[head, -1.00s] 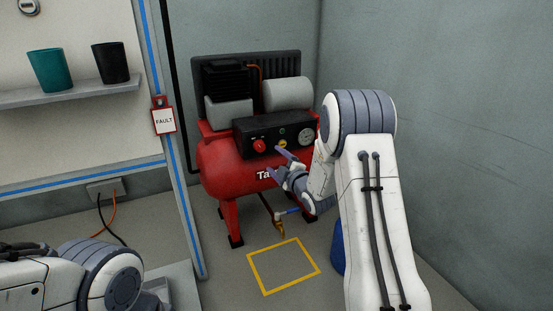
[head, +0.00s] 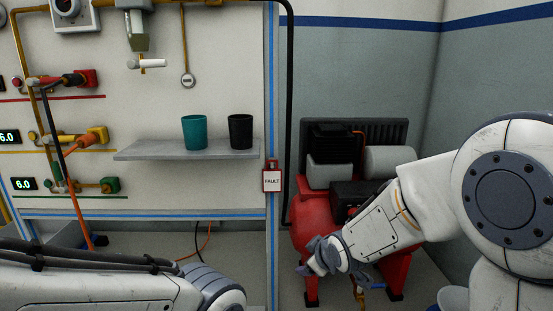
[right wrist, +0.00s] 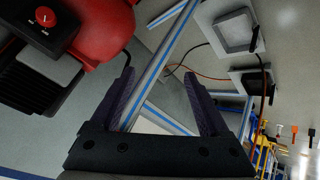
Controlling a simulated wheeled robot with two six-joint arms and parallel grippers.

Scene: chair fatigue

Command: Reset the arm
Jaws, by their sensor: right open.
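My right gripper (head: 318,256) is in front of the red compressor (head: 308,228), low at its left side in the head view. In the right wrist view, my right gripper (right wrist: 159,75) is open, with nothing between its two dark fingers. The compressor's red body (right wrist: 105,25) and red knob (right wrist: 45,16) show at the upper left there. My right arm (head: 385,220) is bent and hides much of the compressor's front. My left arm (head: 90,285) lies across the lower left of the head view, and its gripper is out of view.
A wall panel with pipes and valves fills the left. A grey shelf (head: 140,151) holds a teal cup (head: 194,132) and a black cup (head: 240,131). A red-framed FAULT tag (head: 272,179) hangs on the panel's edge post. The right wall (head: 500,65) is bare.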

